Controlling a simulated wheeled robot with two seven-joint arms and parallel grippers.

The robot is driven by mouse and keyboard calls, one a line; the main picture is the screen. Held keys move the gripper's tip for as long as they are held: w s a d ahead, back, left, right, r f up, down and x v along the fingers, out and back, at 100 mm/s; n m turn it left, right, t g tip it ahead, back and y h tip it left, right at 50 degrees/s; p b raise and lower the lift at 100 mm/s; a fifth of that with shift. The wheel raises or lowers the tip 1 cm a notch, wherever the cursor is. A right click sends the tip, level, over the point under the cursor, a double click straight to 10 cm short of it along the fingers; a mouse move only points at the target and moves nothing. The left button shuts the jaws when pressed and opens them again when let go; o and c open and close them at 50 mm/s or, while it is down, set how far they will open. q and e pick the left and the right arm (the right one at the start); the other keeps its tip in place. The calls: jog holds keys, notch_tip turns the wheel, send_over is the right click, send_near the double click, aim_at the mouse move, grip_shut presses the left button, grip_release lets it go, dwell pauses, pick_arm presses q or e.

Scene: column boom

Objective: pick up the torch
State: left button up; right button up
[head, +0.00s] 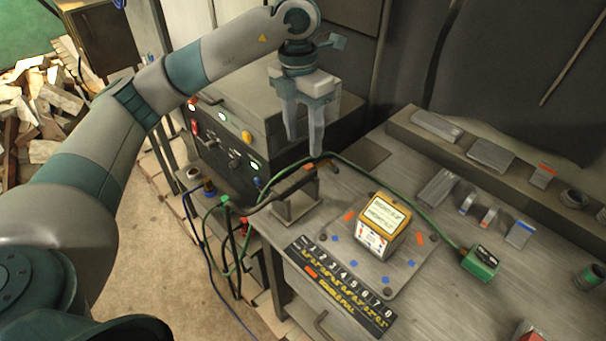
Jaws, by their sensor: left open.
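The torch (284,189) appears to be the dark, slim tool lying tilted across a small metal stand (295,212) at the left edge of the workbench. A cable runs down from its left end beside the bench. My left gripper (303,150) points downward with its two fingers apart and nothing between them. In the picture it is just above the torch's upper right end, and I see no contact. My right gripper is not in view.
A dark machine (225,150) with knobs and lights stands left of the bench. A yellow-topped box (383,222) sits on a plate, with a numbered strip (340,287) in front. A green cable arcs to a green block (481,263). Metal pieces line the back ledge.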

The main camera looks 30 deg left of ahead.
aim_at(298, 174)
pick_arm(q)
jog(key=shift+w+a+r+y, duration=0.1)
jog(key=shift+a+r+y, duration=0.25)
jog(key=shift+a, duration=0.55)
notch_tip(298, 174, down, 12)
jog(key=p, duration=0.3)
jog(key=shift+r+p, duration=0.15)
jog(key=shift+p, duration=0.25)
jog(key=shift+d+f, duration=0.1)
jog(key=shift+f, duration=0.15)
